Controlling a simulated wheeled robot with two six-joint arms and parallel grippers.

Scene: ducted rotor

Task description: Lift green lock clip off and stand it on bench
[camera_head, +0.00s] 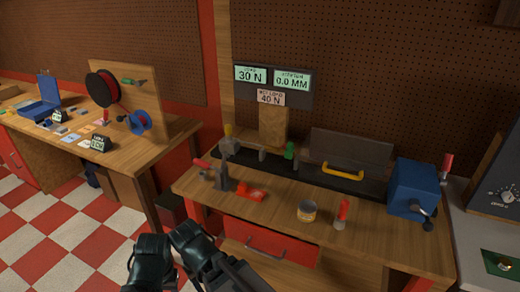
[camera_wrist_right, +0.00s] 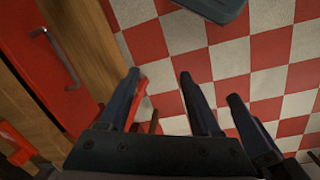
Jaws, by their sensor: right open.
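A small green clip (camera_head: 289,151) stands at the black rail (camera_head: 310,174) along the back of the wooden bench (camera_head: 280,208); I cannot tell how it is seated. My right gripper (camera_head: 190,236) is in front of the bench, low and well away from the clip. In the right wrist view its dark fingers (camera_wrist_right: 190,105) are spread and empty over the floor. The clip is out of the right wrist view.
A grey lever clamp (camera_head: 223,172), red block (camera_head: 251,194), tin can (camera_head: 307,211), red-handled tool (camera_head: 342,214), yellow handle (camera_head: 343,171) and blue vise-like box (camera_head: 413,188) are on the bench. A red drawer (camera_head: 268,241) is below. The checkered floor is open at left.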

